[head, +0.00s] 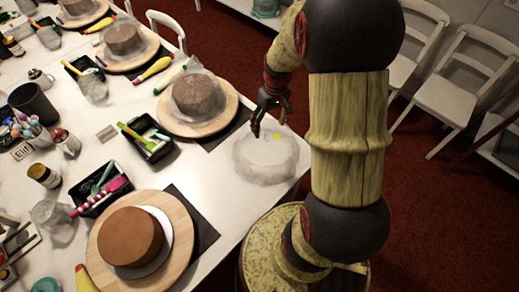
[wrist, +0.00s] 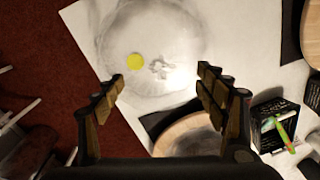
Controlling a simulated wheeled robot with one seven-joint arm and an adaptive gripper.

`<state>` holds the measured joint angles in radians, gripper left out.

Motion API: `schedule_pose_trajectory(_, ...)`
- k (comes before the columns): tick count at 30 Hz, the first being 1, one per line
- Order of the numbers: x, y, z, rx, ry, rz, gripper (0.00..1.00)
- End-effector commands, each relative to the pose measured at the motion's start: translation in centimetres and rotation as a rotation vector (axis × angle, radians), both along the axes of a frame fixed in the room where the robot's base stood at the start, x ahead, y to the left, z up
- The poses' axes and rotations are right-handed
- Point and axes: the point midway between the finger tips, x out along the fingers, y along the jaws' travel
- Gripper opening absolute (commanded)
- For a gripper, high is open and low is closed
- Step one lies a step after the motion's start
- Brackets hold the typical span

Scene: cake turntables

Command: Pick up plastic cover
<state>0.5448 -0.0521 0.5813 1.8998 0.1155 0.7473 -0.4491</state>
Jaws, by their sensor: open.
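The clear plastic cover (head: 264,155) lies on the white table near its right corner in the head view. It is crumpled, see-through and roughly round, and a yellow dot shows on it. In the wrist view the plastic cover (wrist: 165,50) lies ahead of my fingertips, with the yellow dot (wrist: 135,62) left of its middle. My gripper (head: 271,117) is above the cover's far side in the head view. In the wrist view my gripper (wrist: 158,85) has its two fingers wide apart with nothing between them. I cannot tell its exact height above the cover.
The white table (head: 228,203) holds round wooden boards with cakes; the nearest bare cake (head: 130,237) is at front left. A black tool tray (head: 150,140) and a covered cake (head: 198,97) stand left of the plastic cover. White chairs (head: 455,85) stand on the red carpet.

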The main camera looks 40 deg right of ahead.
Motion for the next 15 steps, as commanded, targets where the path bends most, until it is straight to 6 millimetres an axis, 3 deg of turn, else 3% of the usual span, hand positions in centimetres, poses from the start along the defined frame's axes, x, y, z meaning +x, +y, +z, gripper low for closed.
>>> schedule_pose_trajectory(9,0.0,0.3,-2.7,0.0,0.0,0.019,0.93)
schedule_pose_trajectory(15,0.3,0.5,-4.4,0.0,-0.001,0.019,0.94)
